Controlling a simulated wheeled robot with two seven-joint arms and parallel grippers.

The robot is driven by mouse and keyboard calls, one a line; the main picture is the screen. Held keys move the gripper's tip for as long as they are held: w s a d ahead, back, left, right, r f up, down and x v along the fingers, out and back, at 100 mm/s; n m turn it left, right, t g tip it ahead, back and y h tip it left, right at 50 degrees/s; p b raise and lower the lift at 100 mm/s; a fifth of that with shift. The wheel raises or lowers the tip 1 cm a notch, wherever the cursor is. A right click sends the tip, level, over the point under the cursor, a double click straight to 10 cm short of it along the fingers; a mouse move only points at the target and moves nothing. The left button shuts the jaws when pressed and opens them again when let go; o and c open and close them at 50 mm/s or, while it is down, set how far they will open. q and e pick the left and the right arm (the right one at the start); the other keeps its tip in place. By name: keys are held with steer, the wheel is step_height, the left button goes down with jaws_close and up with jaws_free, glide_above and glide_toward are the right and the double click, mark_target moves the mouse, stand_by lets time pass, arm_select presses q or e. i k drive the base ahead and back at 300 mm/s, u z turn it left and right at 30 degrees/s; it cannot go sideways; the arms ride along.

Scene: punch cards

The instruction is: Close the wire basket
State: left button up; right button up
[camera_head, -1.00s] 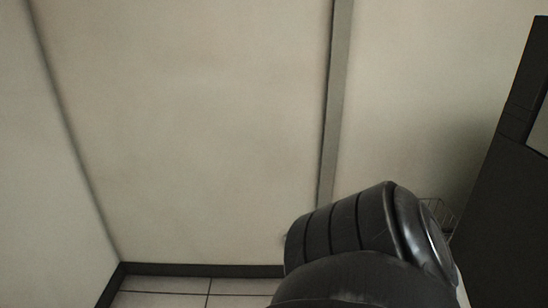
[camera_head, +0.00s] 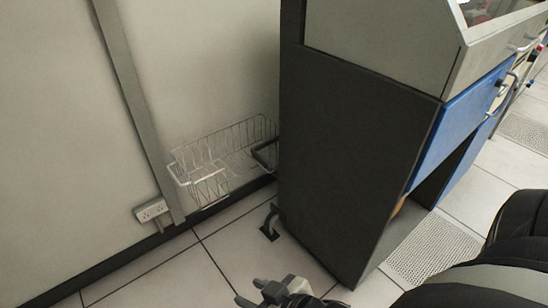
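The wire basket (camera_head: 207,183) is thin, light metal mesh and hangs low against the wall, left of the dark cabinet. Its left end has a pale, thick rim bar, and a dark bar shows at its right end. The cabinet's edge borders its right side, and part of it may be hidden there. I cannot tell whether a part of the basket is open or shut. My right gripper (camera_head: 250,292) is at the bottom middle, below the basket and well apart from it. Its two fingers are spread with nothing between them. My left gripper is out of view.
A dark cabinet (camera_head: 355,140) with blue drawers (camera_head: 462,118) stands right of the basket. A wall socket (camera_head: 151,209) and a vertical grey strip (camera_head: 135,100) are on the wall at left.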

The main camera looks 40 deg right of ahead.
mark_target(188, 183)
steer(key=z, duration=0.4)
steer(key=i, duration=0.5)
steer(key=k, duration=0.6)
steer(key=z, duration=0.7)
steer(key=i, duration=1.45)
steer(key=u, duration=0.6)
